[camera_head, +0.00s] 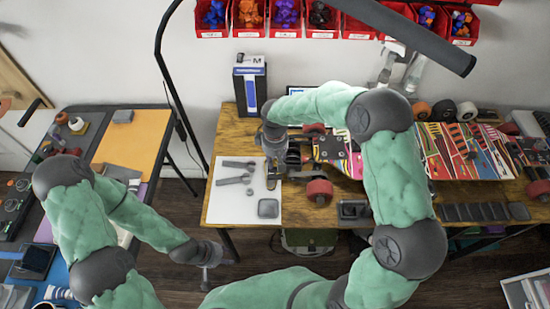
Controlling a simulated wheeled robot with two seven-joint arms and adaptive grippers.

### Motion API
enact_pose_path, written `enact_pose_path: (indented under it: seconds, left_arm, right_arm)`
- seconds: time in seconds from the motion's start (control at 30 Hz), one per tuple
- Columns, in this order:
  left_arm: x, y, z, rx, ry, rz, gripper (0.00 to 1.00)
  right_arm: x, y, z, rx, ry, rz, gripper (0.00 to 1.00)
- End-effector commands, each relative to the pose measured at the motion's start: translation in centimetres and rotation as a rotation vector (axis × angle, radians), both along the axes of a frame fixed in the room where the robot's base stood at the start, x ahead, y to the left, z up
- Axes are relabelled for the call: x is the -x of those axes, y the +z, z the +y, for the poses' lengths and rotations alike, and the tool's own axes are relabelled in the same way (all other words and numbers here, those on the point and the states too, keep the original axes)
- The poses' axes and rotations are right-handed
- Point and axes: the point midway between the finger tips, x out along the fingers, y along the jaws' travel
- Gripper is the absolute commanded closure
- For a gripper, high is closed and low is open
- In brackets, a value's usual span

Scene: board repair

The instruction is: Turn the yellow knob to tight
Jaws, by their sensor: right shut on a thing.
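I cannot make out the yellow knob for certain. My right gripper (279,160) reaches in from the right and points down at the left end of the patterned skateboard (460,148). It is shut on a small part there, beside the truck, and its fingers and wrist hide most of that part. A red wheel (319,191) of the board shows just to the right of the gripper. My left gripper (207,270) hangs low, in front of the wooden table and left of it, away from the board. Its fingers are too small to read.
A white sheet (232,207) with grey tools (237,164) lies left of my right gripper. A dark box (250,85) stands behind. A black tray (352,209) sits at the table's front edge. A side bench (131,140) stands left, with a floor gap between.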

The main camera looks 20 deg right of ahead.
Motion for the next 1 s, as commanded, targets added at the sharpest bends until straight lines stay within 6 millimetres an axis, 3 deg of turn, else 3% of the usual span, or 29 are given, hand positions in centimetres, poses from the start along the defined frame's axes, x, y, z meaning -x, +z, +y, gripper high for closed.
enact_pose_path:
  seconds: [0.43,0.47,0.5,0.53,0.87,1.0]
  left_arm:
    - [0.0,0.1,0.0,0.0,0.0,0.0,0.63]
    - [0.0,0.1,0.0,0.0,0.0,0.0,0.63]
    - [0.0,0.1,0.0,0.0,0.0,0.0,0.63]
    - [0.0,0.1,0.0,0.0,0.0,0.0,0.63]
    - [0.0,0.1,0.0,0.0,0.0,0.0,0.63]
    - [0.0,0.1,0.0,0.0,0.0,0.0,0.63]
  right_arm:
    - [0.0,0.0,0.0,0.0,0.014,-0.001,1.0]
    - [0.0,0.0,0.0,0.0,0.014,-0.001,0.65]
    - [0.0,0.0,0.0,0.0,0.014,-0.001,0.54]
    - [0.0,0.0,0.0,0.001,0.013,0.0,0.5]
    - [0.0,0.1,0.0,0.0,0.012,-0.001,0.5]
    - [-0.1,1.1,0.0,0.0,0.011,-0.004,0.5]
